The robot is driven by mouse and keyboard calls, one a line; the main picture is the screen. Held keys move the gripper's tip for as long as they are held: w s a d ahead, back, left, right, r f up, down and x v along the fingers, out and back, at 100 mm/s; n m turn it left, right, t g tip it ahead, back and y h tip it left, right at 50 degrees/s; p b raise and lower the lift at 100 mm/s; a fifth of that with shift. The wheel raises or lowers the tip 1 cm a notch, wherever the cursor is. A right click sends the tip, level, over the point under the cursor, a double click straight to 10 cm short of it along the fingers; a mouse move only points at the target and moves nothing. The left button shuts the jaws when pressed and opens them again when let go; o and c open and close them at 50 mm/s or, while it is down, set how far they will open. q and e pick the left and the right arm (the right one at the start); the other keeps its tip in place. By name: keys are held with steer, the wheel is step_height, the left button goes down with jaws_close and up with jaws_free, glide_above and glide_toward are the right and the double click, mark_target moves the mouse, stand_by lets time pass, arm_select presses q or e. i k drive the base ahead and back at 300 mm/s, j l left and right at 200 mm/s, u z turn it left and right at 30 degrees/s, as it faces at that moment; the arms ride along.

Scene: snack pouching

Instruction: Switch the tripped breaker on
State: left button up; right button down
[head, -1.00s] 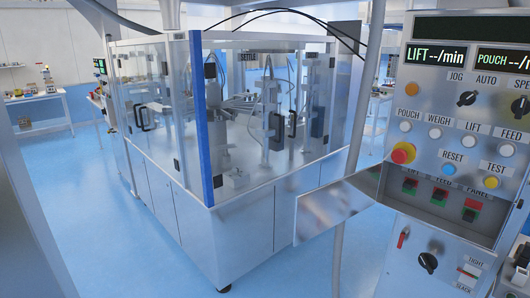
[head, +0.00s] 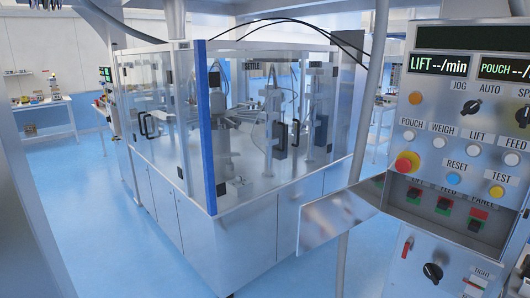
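A row of small breakers sits in an open recess low on the grey control panel (head: 462,107) at the right. The metal cover flap (head: 338,220) of the recess hangs open to the left. Neither of my grippers can be made out in the head view.
Above the recess are a red and yellow stop button (head: 407,163), a blue reset button (head: 454,180) and a yellow test button (head: 497,191). A dark knob (head: 432,272) is below. A glass-walled machine (head: 240,140) fills the middle. Blue floor (head: 80,190) is clear at the left.

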mark_target(474, 226)
steer(key=i+l+z, duration=0.5)
steer(key=i+j+z, duration=0.8)
steer(key=j+z, duration=0.6)
steer(key=j, duration=0.25)
steer(key=j+z, duration=0.35)
steer(key=j, duration=0.3)
steer(key=j+z, duration=0.35)
steer(key=j, duration=0.3)
steer(key=k+l, duration=0.05)
